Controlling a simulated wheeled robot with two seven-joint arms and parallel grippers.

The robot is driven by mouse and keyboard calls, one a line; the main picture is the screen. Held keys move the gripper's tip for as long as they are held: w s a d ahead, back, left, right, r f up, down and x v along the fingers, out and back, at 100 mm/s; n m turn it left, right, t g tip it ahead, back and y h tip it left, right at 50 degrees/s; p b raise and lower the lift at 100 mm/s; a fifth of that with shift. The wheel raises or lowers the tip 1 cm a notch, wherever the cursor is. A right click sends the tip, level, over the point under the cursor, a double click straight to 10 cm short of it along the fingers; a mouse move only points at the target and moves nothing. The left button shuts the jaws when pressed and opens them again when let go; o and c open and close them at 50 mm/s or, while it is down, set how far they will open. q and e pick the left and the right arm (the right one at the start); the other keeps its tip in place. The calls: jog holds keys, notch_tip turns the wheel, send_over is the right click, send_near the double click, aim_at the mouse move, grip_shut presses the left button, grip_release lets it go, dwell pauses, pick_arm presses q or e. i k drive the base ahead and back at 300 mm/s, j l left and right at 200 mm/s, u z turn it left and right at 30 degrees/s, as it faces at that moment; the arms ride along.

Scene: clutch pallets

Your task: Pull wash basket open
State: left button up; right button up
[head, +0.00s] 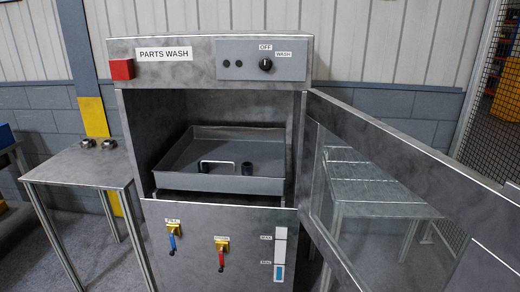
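The wash basket (180,161) is a grey, shallow, square tray with raised walls. It sits inside the open chamber of the grey metal parts washer (123,120). A pale U-shaped handle (218,162) shows at the middle of the basket, and a short dark cylinder (247,168) stands to the right of it. The washer's glazed door (400,150) stands swung open to the right. Neither of my grippers shows in the head view.
A metal side table (80,168) with two small round parts (88,143) stands at the left. The washer front has a blue-handled valve (172,240) and a red-handled valve (221,255). The open door fills much of the right side.

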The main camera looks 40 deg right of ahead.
aim_at(225, 148)
jog(key=i+l+z, duration=0.1)
jog(key=i+z, duration=0.15)
jog(key=z, duration=0.15)
jog(key=i+z, duration=0.25)
jog(key=z, duration=0.2)
jog(key=i+z, duration=0.25)
jog(key=z, duration=0.15)
